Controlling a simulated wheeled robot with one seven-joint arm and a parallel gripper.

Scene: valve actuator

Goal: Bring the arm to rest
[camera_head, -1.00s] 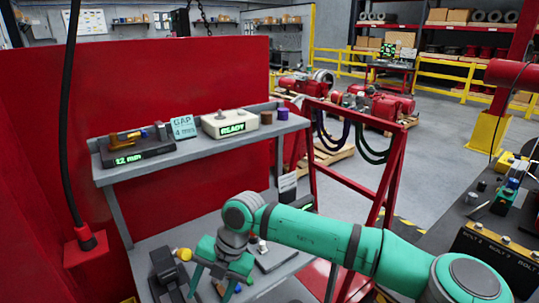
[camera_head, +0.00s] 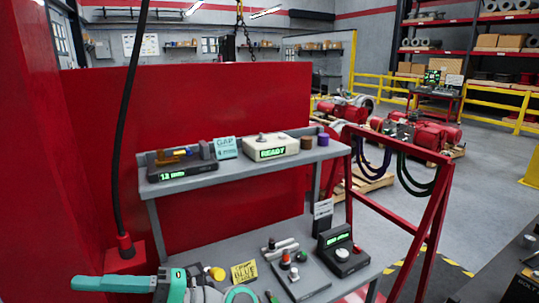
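My arm is folded low at the bottom left of the head view, partly cut off by the lower edge. What looks like my gripper (camera_head: 112,283) is a green bar and block lying roughly level and pointing left, in front of the red wall and the lower shelf. Its fingers overlap in this view, so I cannot see a gap between them. I see nothing held. A pale wrist joint and part of a green ring show to its right.
A grey two-level bench (camera_head: 245,171) stands ahead. Its upper shelf carries a 12 mm display (camera_head: 182,171) and a READY box (camera_head: 272,146). Below are a yellow note (camera_head: 244,272), a block with buttons (camera_head: 300,275) and a dial unit (camera_head: 341,251). A red frame (camera_head: 437,205) stands right.

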